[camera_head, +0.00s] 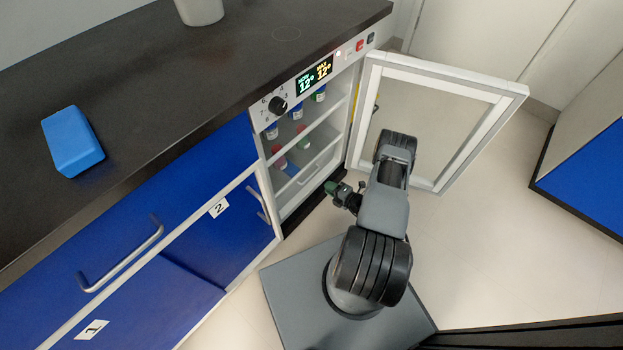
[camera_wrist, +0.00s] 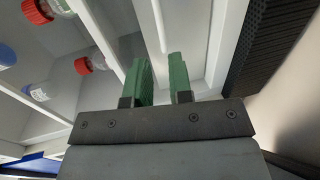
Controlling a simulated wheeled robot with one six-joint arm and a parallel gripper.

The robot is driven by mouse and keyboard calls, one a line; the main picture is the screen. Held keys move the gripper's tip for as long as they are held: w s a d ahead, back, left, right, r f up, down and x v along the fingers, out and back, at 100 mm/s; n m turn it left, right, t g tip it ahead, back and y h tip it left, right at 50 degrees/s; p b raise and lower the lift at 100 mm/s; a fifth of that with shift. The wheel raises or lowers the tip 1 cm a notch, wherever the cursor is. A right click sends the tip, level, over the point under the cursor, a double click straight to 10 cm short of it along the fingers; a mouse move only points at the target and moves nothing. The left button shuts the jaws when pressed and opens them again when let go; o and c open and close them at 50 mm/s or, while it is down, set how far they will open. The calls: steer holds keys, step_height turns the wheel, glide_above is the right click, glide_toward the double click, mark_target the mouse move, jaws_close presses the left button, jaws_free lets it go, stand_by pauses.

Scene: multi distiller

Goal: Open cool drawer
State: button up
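The cool cabinet has its framed glass door (camera_head: 440,100) swung wide open to the right. Inside, at the bottom, is a pale drawer with a thin light handle (camera_head: 309,174). In the wrist view a thin light bar, which looks like this handle (camera_wrist: 159,24), runs down toward the gap between my fingers. My gripper (camera_head: 335,189) is low at the cabinet's opening, in front of the drawer. In the wrist view its green fingers (camera_wrist: 160,80) are parted, with nothing clearly held between them. Whether they touch the bar cannot be told.
Small bottles (camera_head: 297,112) stand on the shelves above; red-capped ones (camera_wrist: 88,65) are left of my fingers in the wrist view. The dark counter (camera_head: 180,70) carries a blue box (camera_head: 72,141). Blue cupboards (camera_head: 215,240) stand at left. A dark ribbed strip (camera_wrist: 265,45) is close on the right.

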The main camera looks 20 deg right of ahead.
steer(key=b+x, duration=0.2)
steer(key=x, duration=0.8)
steer(key=shift+c, duration=0.4)
steer(key=shift+s, duration=0.1)
jaws_close()
steer(key=shift+a, duration=0.1)
